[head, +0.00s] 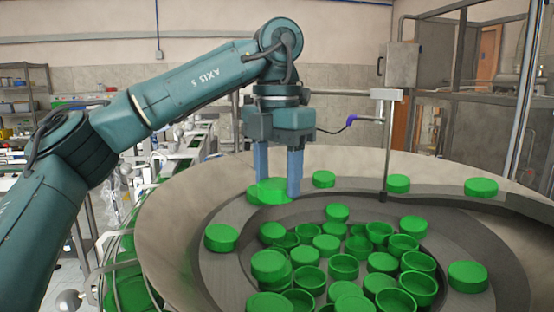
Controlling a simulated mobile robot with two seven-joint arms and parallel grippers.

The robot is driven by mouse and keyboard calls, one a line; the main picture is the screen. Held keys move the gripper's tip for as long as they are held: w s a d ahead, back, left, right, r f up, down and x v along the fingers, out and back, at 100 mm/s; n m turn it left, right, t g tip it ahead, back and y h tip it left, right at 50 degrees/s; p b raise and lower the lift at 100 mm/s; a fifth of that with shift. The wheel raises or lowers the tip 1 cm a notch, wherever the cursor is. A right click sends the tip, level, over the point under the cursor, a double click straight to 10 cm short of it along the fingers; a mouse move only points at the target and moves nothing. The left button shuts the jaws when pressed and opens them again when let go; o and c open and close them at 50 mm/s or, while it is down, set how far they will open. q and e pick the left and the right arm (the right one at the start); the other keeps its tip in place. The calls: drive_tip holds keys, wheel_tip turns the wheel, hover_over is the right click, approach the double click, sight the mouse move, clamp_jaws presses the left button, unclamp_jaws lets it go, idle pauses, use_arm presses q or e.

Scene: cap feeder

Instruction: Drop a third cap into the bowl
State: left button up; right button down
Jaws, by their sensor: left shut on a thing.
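The bowl (165,222) is a wide grey metal feeder bowl with stepped inner tracks. My left gripper (278,184) points straight down over the far side of the bowl. Its two blue fingers are shut on a green cap (271,191). The held cap sits between the fingertips, and I cannot tell whether it touches the track below. Another green edge shows just left of it, partly hidden. Several loose green caps lie piled in the bowl's middle, such as one cap (343,267). My right gripper is not in the picture.
Single caps lie on the outer track, such as a left cap (221,238), a back cap (398,183) and a right cap (467,277). A thin metal post (388,145) with a purple-tipped sensor stands at the far rim, right of the gripper. A grey box (403,65) hangs behind.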

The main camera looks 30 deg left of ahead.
sight(277, 183)
use_arm(q)
drive_tip(key=shift+f, duration=0.1)
drive_tip(key=o, duration=1)
wheel_tip(277, 183, up, 13)
drive_tip(key=shift+r, duration=0.15)
idle(0.7)
